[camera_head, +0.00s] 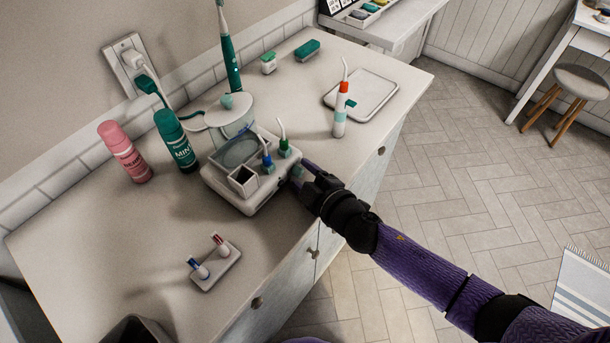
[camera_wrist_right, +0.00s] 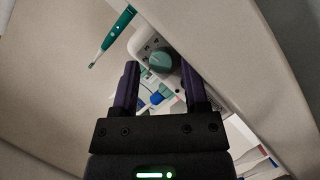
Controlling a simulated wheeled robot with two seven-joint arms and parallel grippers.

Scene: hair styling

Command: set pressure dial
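The white water flosser base (camera_head: 235,195) stands on the counter with a clear tank and nozzles with blue and green rings. The teal dial (camera_head: 297,171) is at its right-hand side, mostly hidden by my right gripper (camera_head: 301,174). In the right wrist view the round teal dial (camera_wrist_right: 161,60) shows on a white panel, in the gap at the fingertips of my right gripper (camera_wrist_right: 160,72). The fingers are apart, one on each side of the dial; I cannot tell whether they touch it. My left gripper is not in view.
A pink can (camera_head: 126,152) and a green mint can (camera_head: 176,142) stand left of the base. A teal toothbrush (camera_head: 230,58) stands behind it. A flosser handle (camera_head: 341,110) stands by a white tray (camera_head: 376,88). A small holder (camera_head: 216,267) is in front.

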